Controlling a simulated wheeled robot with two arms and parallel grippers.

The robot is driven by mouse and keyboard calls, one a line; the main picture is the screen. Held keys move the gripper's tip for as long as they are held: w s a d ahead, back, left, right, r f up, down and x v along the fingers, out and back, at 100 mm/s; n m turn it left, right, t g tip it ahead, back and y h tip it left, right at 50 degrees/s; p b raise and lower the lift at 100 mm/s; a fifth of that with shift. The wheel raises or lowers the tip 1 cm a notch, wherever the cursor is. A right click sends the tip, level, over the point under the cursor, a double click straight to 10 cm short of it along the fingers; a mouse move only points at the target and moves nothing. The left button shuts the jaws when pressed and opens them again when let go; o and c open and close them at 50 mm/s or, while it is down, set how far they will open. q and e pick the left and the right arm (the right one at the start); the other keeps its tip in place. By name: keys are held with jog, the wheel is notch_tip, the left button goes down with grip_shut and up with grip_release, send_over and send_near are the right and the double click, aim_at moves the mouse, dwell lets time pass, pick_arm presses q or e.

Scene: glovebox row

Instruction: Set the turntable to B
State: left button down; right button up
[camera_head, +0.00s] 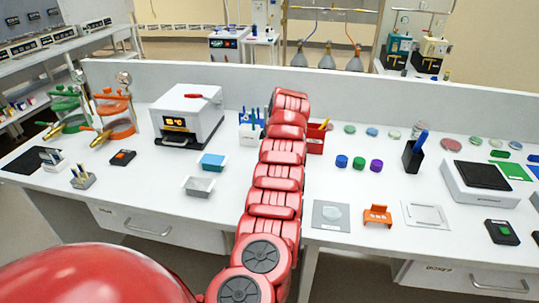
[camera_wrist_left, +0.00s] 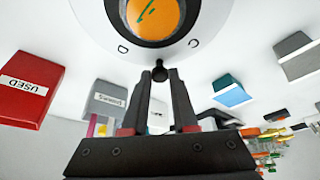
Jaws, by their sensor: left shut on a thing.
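The turntable (camera_wrist_left: 205,14) is in the left wrist view at the top. It is a white disc with an orange centre (camera_wrist_left: 150,18) bearing a green mark. The letters D and C show on its rim, either side of a small black knob (camera_wrist_left: 160,72). The letter B is not in sight. My left gripper (camera_wrist_left: 160,84) has its dark fingers closed at the knob, shut on it. In the head view my red arm covers the turntable and the gripper. My right gripper is not in view.
A red bin (camera_wrist_left: 25,88) marked USED and a grey labelled box (camera_wrist_left: 113,100) are left in the wrist view. A blue tray (camera_wrist_left: 231,94) and grey tray (camera_wrist_left: 297,58) are right. In the head view, a white machine (camera_head: 187,116) stands left of my arm and coloured caps (camera_head: 359,162) right.

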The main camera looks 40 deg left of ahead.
pick_arm(q)
jog(key=shift+a+r, duration=0.1)
jog(key=shift+r, duration=0.05)
dwell(0.3)
jog(key=c, duration=0.7)
grip_release()
jog(key=shift+s+d+r, duration=0.1)
jog(key=shift+d+r, duration=0.15)
jog(key=shift+r, duration=0.1)
jog(key=b+v, duration=0.2)
jog(key=v, duration=1.4)
jog(key=shift+d+r, duration=0.15)
jog(key=shift+r, duration=0.1)
